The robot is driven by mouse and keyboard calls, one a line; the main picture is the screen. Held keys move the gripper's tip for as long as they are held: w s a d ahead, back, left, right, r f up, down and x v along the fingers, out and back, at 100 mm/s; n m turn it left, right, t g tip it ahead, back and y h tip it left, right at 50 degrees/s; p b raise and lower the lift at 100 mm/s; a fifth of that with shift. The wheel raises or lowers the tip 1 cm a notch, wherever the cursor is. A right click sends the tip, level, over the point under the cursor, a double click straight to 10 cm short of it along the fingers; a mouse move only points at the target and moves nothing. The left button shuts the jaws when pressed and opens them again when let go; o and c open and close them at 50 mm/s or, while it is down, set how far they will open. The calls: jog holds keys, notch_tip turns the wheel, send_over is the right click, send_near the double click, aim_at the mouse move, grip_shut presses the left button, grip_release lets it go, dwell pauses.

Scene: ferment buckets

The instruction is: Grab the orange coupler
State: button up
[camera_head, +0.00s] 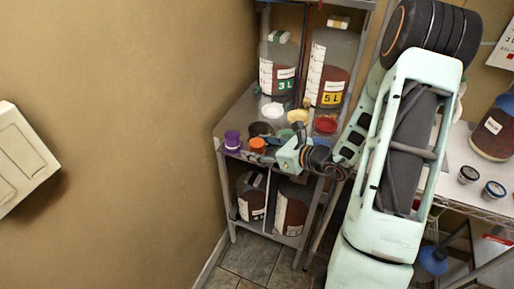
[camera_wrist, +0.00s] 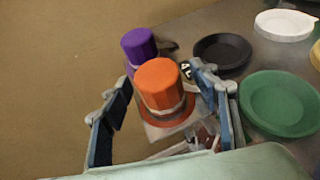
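The orange coupler (camera_wrist: 160,84) stands upright on the shelf, with a ribbed cap and a wider orange flange below. In the head view the orange coupler (camera_head: 257,143) is near the shelf's front edge, just left of my gripper (camera_head: 277,150). In the wrist view my gripper (camera_wrist: 163,92) is open, with one finger on each side of the coupler. A gap shows at the left finger; the right finger is close to the flange, and I cannot tell if it touches. The coupler's lower part is partly hidden.
A purple coupler (camera_wrist: 139,46) stands just behind the orange one. A black lid (camera_wrist: 222,50), a green lid (camera_wrist: 280,103) and a white lid (camera_wrist: 285,24) lie to the right. Large bottles, one marked 3 L (camera_head: 279,68), stand behind on the metal shelf (camera_head: 236,112).

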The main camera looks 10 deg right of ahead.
jog(key=c, duration=1.3)
jog(key=shift+r, duration=0.1)
jog(key=shift+c, duration=0.3)
